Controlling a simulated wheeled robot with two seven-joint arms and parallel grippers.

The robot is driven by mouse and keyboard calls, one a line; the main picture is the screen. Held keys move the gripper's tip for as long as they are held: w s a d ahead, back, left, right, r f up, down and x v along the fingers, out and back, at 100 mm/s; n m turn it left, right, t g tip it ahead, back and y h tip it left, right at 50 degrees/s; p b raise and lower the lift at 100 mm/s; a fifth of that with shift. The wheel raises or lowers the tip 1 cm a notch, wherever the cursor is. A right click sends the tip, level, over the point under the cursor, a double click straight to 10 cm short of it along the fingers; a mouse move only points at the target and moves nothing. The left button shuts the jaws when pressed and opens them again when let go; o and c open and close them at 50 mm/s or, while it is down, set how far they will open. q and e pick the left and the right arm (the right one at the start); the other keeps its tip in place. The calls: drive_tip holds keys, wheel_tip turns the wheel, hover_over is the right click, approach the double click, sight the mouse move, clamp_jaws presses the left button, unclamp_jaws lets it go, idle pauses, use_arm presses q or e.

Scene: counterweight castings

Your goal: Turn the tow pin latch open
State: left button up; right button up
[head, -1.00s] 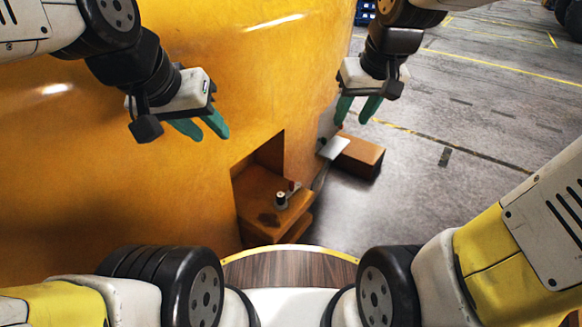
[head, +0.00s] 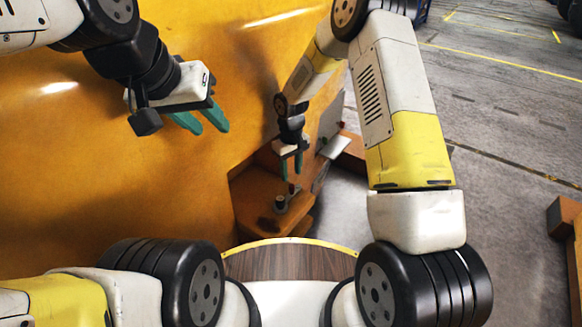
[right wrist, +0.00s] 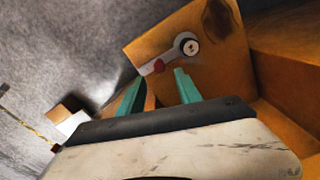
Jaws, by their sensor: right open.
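The tow pin latch is a round pin with a dark ring and a grey lever (right wrist: 172,57) ending in a red tip, in the right wrist view. In the head view its pin (head: 281,203) stands on the orange ledge of a recess, its lever mostly hidden by my right gripper (head: 291,176). That gripper is open, its green fingers pointing down just above the latch. In the right wrist view the red tip shows between the open fingertips (right wrist: 159,77); I cannot tell whether it is within their reach. My left gripper (head: 211,129) is open and empty beside the orange casting.
The large orange casting (head: 60,180) fills the left, and the recess walls (head: 254,178) close in around the latch. A grey plate (head: 333,147) and brown block (head: 354,150) lie right of the recess. Another brown block (head: 564,216) is at far right. Grey floor is open beyond.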

sight(291, 185)
wheel_tip(291, 185, down, 7)
drive_tip(key=shift+f, duration=0.1)
idle(0.3)
drive_tip(key=shift+c, duration=0.2)
clamp_jaws()
idle(1.2)
